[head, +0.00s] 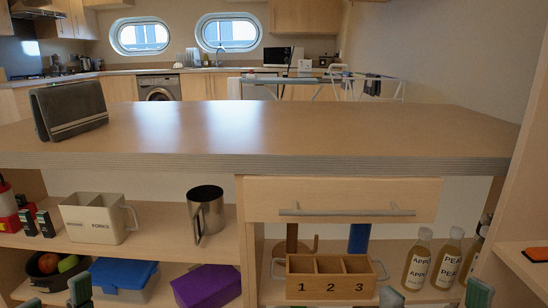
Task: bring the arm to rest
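My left gripper (80,291) shows only as a greenish fingertip part at the bottom edge, in front of the lower left shelf. Whether it is open or shut cannot be told. My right gripper (435,296) shows as two greenish fingertips set wide apart at the bottom edge, right of the numbered wooden box. It looks open, with nothing seen between the tips. The rest of both arms is out of view.
A wooden counter (290,135) spans the view, with a dark box-shaped object (69,109) on it. Below are a closed drawer (340,198), a forks caddy (95,220), a metal jug (206,212), a numbered wooden box (330,281), bottles (417,262) and a blue-lidded container (122,278).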

